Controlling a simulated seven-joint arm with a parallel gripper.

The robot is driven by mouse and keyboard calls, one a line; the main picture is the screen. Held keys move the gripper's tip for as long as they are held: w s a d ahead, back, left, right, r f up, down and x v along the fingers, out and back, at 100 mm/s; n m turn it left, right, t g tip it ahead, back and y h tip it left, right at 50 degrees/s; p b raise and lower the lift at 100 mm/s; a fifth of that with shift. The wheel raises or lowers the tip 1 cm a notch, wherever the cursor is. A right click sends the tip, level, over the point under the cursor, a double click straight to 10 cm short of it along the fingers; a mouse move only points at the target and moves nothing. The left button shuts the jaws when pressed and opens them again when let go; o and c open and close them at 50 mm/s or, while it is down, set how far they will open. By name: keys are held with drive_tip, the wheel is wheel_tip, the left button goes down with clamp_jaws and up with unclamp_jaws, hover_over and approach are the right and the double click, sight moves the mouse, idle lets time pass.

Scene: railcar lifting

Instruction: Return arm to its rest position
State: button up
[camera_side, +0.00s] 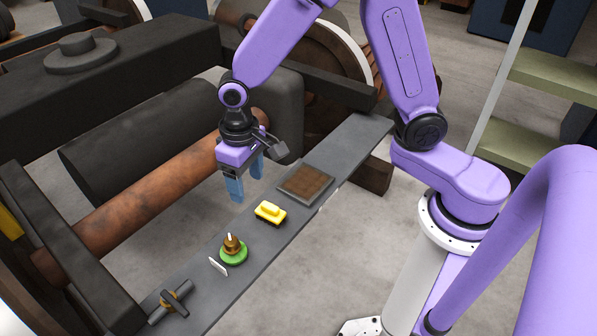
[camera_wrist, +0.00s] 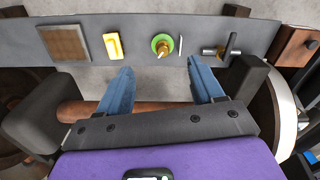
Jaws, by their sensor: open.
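My gripper (camera_side: 244,178) with blue fingers is open and empty in the side view. It hangs fingers-down beside the grey plank, on the axle side, and is apart from everything on it. In the wrist view my gripper (camera_wrist: 163,88) shows a wide gap between its fingers, with the plank (camera_wrist: 215,20) beyond them. My purple arm is bent, with its elbow raised above the plank.
On the plank (camera_side: 358,142) lie a brown square tray (camera_side: 305,183), a yellow block (camera_side: 270,212), a brass piece on a green disc (camera_side: 233,252), a thin white piece (camera_side: 218,266) and a T-handled tool (camera_side: 171,301). A rusty axle (camera_side: 150,200) and wheels stand behind.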

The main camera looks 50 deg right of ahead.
drive_tip(key=s+d+r+n, duration=0.4)
drive_tip(key=s+d+n, duration=0.1)
drive_tip(key=s, duration=0.6)
drive_tip(key=s+d+r+n, duration=0.4)
drive_tip(key=s+d, duration=0.3)
drive_tip(key=s, duration=0.3)
drive_tip(key=shift+s+d+n, duration=0.2)
drive_tip(key=shift+s+n, duration=0.15)
drive_tip(key=shift+n, duration=0.25)
